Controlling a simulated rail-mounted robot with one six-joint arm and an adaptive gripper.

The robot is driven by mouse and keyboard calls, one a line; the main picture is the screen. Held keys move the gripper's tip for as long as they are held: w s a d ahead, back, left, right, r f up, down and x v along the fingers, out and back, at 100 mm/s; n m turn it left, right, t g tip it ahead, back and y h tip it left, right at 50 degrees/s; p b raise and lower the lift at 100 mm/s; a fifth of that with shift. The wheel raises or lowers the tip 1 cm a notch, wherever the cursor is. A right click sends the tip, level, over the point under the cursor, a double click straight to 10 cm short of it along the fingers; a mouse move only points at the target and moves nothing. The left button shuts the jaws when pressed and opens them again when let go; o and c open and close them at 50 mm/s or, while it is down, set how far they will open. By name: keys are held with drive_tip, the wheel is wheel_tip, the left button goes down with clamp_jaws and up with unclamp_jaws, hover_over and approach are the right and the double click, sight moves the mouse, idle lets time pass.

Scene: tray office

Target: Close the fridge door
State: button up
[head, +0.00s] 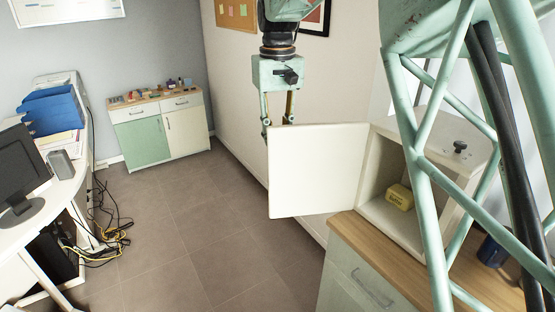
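The small white fridge (380,160) stands on a wood-topped cabinet at the right. Its white door (318,170) is wide open and swung out to the left, past the cabinet's edge. A yellow item (399,197) sits inside on the fridge floor. My gripper (278,130) points down at the door's upper left corner. Its two fingers are apart with nothing seen between them. The right fingertip seems to end behind the door's top edge; I cannot tell whether it touches the door.
The fridge's cabinet (365,283) has a dark blue object (493,250) on top. A black object (460,147) lies on the fridge. A desk (60,205) with a monitor and loose cables is at left; a cabinet (160,130) stands at the back. The middle floor is clear.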

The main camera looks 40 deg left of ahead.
drive_tip(key=shift+f+b, duration=0.7)
drive_tip(key=shift+f, duration=2.2)
clamp_jaws()
